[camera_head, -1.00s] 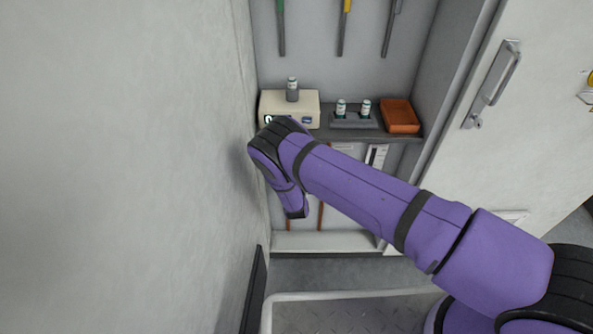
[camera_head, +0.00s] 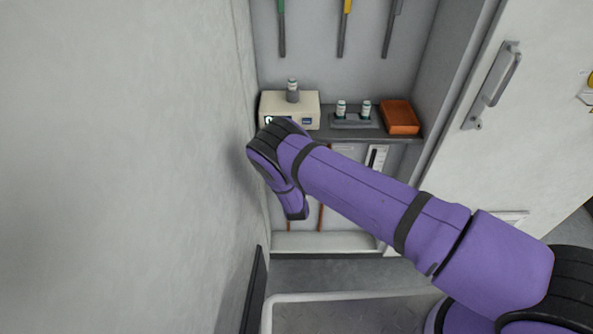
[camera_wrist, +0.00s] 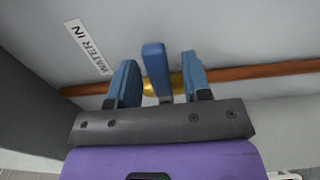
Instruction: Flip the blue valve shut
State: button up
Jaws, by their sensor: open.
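The blue valve handle (camera_wrist: 156,69) shows in the middle of the wrist view. It sits at a brass valve body (camera_wrist: 177,82) on a copper pipe (camera_wrist: 245,73), and in the picture it runs crosswise to the pipe. My gripper (camera_wrist: 161,79) is open. Its two blue fingers stand to the left and right of the handle, with a visible gap on each side. In the head view my purple arm reaches down by the left wall, and the gripper and valve are hidden there.
A "WATER IN" label (camera_wrist: 87,46) is on the wall by the pipe. In the head view, a cream box (camera_head: 289,105), a vial rack (camera_head: 354,121) and an orange-brown box (camera_head: 400,117) stand on a shelf above. The left wall (camera_head: 120,170) is close to my arm.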

jog(key=s, duration=1)
jog(key=shift+s+a, duration=0.2)
jog(key=shift+s, duration=0.1)
jog(key=shift+s, duration=0.1)
